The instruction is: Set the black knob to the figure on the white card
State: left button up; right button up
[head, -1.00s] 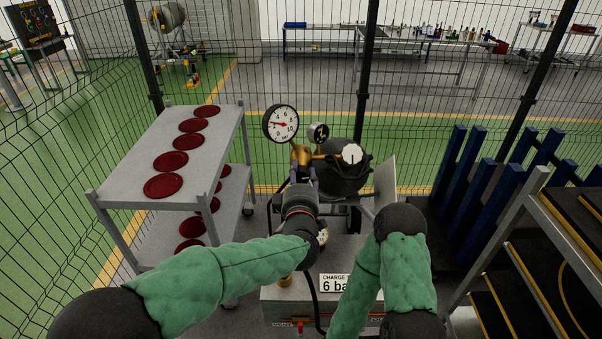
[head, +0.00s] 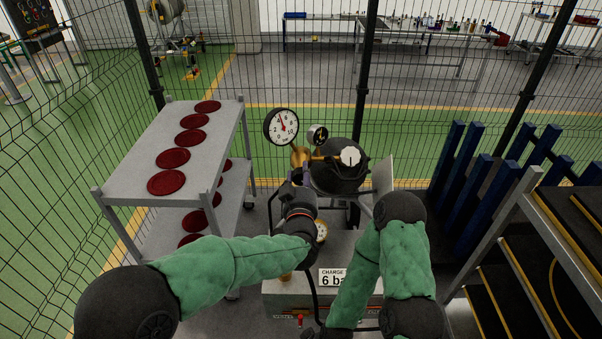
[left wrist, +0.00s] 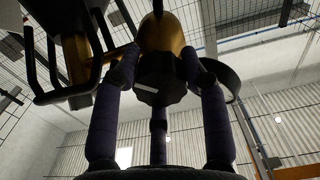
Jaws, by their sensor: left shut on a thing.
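The black knob (left wrist: 160,79) sits below a brass body (left wrist: 162,33) in the left wrist view, with a pale mark on its face. My left gripper (left wrist: 163,75) is shut on it, with fingers on both sides. In the head view my left gripper (head: 299,177) reaches the brass fitting (head: 299,156) and hides the knob. The large white gauge (head: 281,127) has its red needle pointing nearly straight up, around the 4. My right gripper is not visible.
A grey cart (head: 142,160) with red discs stands left. Blue racks (head: 468,170) and a stepped shelf (head: 545,235) stand right. Wire fencing closes the back.

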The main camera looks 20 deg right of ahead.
pick_arm(q)
jog(key=shift+m+p, duration=0.4)
jog(key=shift+m, duration=0.7)
jog(key=o, duration=1.1)
jog(key=shift+o, duration=0.2)
jog(key=v, duration=1.2)
